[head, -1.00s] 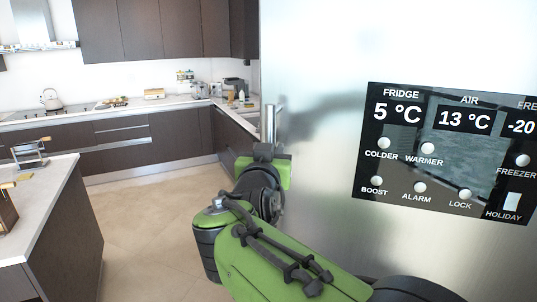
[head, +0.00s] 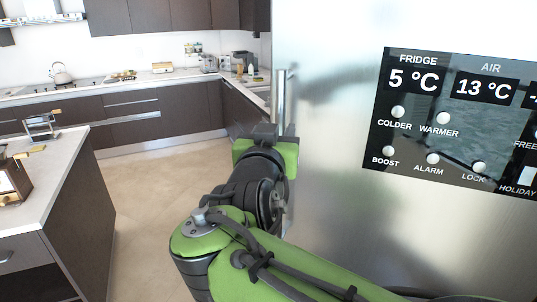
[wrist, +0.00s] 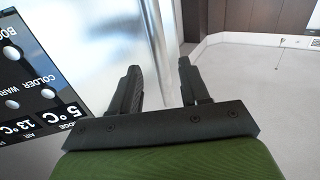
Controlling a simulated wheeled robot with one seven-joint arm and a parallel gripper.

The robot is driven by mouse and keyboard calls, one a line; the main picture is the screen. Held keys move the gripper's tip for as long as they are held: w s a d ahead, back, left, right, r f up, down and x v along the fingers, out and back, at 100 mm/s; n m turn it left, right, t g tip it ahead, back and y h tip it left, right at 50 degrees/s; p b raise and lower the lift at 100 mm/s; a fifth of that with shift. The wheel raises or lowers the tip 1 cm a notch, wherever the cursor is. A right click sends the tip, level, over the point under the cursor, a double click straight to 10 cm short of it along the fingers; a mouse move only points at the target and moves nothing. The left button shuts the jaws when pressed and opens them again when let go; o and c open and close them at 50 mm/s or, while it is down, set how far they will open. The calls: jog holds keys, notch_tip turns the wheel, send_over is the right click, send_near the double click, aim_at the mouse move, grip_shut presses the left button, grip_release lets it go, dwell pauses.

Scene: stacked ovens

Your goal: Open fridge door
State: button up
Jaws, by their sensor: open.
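The fridge door (head: 335,165) is a brushed steel panel filling the right of the head view, and it looks closed. Its upright bar handle (head: 280,97) stands at the door's left edge. My gripper (head: 268,131) is at the lower part of the visible handle; its fingers are mostly hidden behind the wrist there. In the wrist view the two dark fingers of my gripper (wrist: 160,78) are apart, with the shiny handle bar (wrist: 156,45) showing between them. I cannot tell whether either finger touches it.
A black control panel (head: 455,120) with temperature readouts is on the door. A counter island (head: 60,175) stands at the left, and lower cabinets (head: 130,125) with a worktop run along the back. The tiled floor (head: 160,190) between them is clear.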

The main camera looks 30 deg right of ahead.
jog(key=v, duration=0.9)
jog(key=shift+b, duration=0.4)
